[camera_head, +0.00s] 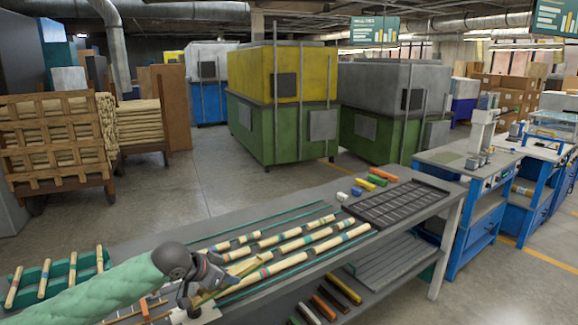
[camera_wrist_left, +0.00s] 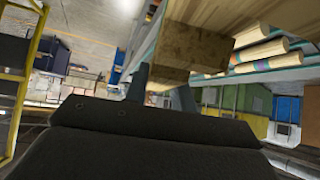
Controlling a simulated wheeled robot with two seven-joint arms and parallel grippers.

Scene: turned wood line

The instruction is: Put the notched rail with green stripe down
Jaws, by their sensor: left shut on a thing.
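My left gripper (camera_head: 212,286) is low over the near part of the grey workbench (camera_head: 410,222) and is shut on a pale wooden rail (camera_head: 207,298). In the left wrist view the held wood (camera_wrist_left: 195,40) is large and close, between the two dark fingers (camera_wrist_left: 162,88). I cannot make out its notch or green stripe, and the gripper hides part of it. I cannot tell whether it touches the bench. Several pale turned rails (camera_head: 310,238) with coloured bands lie side by side just beyond the gripper. My right gripper is not in view.
A dark slotted tray (camera_head: 400,203) lies at the bench's right end, beside small coloured blocks (camera_head: 363,185). A green rack (camera_head: 57,272) holding short banded pieces is at the left. A lower shelf (camera_head: 395,262) carries coloured bars (camera_head: 343,288). Blue workstations (camera_head: 472,245) stand at the right.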

